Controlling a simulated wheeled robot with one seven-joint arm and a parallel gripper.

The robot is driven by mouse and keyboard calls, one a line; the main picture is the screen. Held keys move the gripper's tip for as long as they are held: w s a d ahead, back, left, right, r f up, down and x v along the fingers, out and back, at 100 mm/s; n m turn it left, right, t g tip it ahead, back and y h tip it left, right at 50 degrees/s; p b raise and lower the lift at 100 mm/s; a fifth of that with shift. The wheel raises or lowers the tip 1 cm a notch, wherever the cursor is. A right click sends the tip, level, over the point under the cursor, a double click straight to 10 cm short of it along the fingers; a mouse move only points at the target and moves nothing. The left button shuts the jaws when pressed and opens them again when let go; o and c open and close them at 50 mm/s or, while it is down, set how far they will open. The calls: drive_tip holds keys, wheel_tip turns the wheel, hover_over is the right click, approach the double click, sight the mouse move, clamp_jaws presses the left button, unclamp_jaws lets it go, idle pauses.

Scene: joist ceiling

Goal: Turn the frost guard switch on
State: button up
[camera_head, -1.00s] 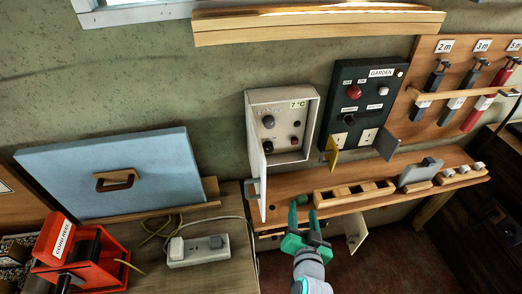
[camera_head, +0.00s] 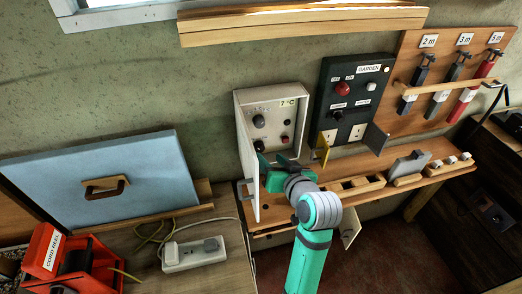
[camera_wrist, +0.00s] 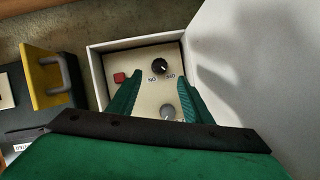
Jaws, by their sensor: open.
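The pale control box (camera_head: 294,98) with a 7 °C label hangs on the wall, its door (camera_head: 247,165) swung open to the left. Inside are a grey knob (camera_head: 259,121), a dark rotary knob (camera_head: 259,146) below it and a red button (camera_head: 284,139). In the wrist view, the dark knob (camera_wrist: 160,67) has lettering beside it that seems upside down. The red button (camera_wrist: 119,78) and grey knob (camera_wrist: 168,112) also show there. My gripper (camera_head: 272,162) is open and empty in front of the box's lower part. Its fingers (camera_wrist: 160,85) spread on both sides of the knobs, apart from them.
The dark GARDEN panel (camera_head: 352,75) hangs to the right, with a yellow flap (camera_head: 321,149) and a grey flap (camera_head: 375,138) sticking out. A wooden shelf (camera_head: 340,176) runs below. In the wrist view, the open door (camera_wrist: 270,70) stands close at the right.

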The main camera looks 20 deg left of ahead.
sight(261, 149)
drive_tip(key=x, duration=0.7)
drive_tip(key=shift+w+a+f, duration=0.15)
drive_tip(key=shift+w+a, duration=0.1)
drive_tip(key=shift+w, duration=0.05)
drive_tip(key=c, duration=1.1)
